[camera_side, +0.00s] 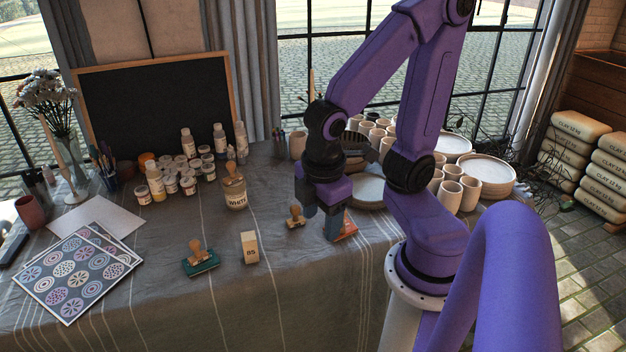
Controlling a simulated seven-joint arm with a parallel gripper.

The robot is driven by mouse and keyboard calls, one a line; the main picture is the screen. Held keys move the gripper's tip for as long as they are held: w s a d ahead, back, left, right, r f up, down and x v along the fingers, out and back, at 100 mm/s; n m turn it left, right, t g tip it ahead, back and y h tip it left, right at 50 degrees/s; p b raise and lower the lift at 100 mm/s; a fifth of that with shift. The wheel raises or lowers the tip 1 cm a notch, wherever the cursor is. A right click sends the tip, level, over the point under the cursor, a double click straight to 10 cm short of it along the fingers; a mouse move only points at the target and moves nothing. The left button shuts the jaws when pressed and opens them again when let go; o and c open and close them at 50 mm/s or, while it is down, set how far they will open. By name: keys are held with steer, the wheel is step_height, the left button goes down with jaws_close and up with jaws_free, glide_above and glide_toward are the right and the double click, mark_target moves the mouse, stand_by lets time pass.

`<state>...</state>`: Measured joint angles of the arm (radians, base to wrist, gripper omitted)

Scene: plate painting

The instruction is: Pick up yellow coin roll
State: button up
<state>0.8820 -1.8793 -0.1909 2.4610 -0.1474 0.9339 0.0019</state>
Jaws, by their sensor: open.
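No yellow coin roll can be made out in the side view. My gripper (322,217) points down, low over the front part of the cloth-covered table (290,285). Its jaws are open, and nothing can be seen held between them. A small wooden-handled stamp (296,217) stands close to the left of the jaws. A pale yellowish block marked with dark characters (249,247) stands upright farther left.
A teal-based stamp (200,259), a jar labelled WHITE (234,189) and several paint pots (187,184) stand left. Patterned sheets (75,268) lie far left. Cups (470,193) and stacked plates (492,174) crowd the right. The front middle cloth is clear.

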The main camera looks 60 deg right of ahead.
steer(key=w+d+f+n+h, duration=0.1)
steer(key=w+d+f+h, duration=0.3)
steer(key=w+d, duration=0.55)
steer(key=w+d+f+n+h, duration=0.1)
steer(key=w+d+f+h, duration=0.1)
steer(key=w+d+h, duration=0.55)
steer(key=w+d+f+n, duration=0.1)
steer(key=w+d+f, duration=0.1)
steer(key=d+f, duration=0.4)
steer(key=w+d+f+n+t, duration=0.1)
steer(key=d+f, duration=0.6)
steer(key=d, duration=0.8)
steer(key=w+d+f+n, duration=0.3)
steer(key=d+f, duration=0.3)
steer(key=d, duration=0.4)
steer(key=shift+w+d+f+h, duration=0.25)
steer(key=shift+w+d, duration=0.1)
steer(key=shift+w, duration=0.15)
steer(key=shift+w+x, duration=0.2)
steer(key=shift+x, duration=1.1)
steer(key=shift+w+x, duration=0.2)
steer(key=shift+x, duration=1.15)
steer(key=shift+a, duration=0.1)
jaws_close()
